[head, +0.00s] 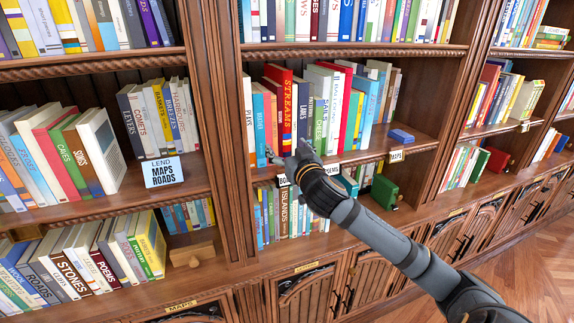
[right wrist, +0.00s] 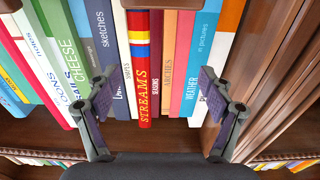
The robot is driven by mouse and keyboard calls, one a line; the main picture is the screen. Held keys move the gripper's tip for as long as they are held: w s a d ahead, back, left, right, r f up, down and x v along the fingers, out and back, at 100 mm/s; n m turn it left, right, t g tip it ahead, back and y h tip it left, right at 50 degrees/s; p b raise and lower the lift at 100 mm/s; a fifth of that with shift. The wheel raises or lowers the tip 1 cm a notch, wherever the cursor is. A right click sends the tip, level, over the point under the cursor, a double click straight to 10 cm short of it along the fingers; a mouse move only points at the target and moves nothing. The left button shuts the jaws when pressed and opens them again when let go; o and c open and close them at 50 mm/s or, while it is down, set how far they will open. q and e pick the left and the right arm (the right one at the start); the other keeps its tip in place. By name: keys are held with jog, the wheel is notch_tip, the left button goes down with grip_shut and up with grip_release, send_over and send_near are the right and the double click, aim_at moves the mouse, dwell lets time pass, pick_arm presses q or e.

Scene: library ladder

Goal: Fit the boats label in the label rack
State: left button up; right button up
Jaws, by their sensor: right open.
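I cannot make out a label reading boats in either view. Small white label cards sit along the middle shelf's front edge: one reads MAPS (head: 396,155), and another card (head: 332,171) is too small to read. A further card (head: 283,180) is partly hidden by my right gripper (head: 288,154). That gripper is open and empty in front of the middle-shelf books. In the right wrist view its fingers (right wrist: 157,76) are spread wide before the red STREAMS book (right wrist: 143,65), with nothing between them. I cannot tell which fitting is the label rack. My left gripper is out of view.
A LENO MAPS ROADS sign (head: 164,172) stands on the left shelf. A blue book (head: 401,136) lies flat on the middle shelf. A green box-like object (head: 384,192) and a wooden block (head: 192,254) are on lower shelves. Wooden uprights divide the bays.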

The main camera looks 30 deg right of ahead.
jog(key=shift+r, duration=1.6)
jog(key=shift+f, duration=0.1)
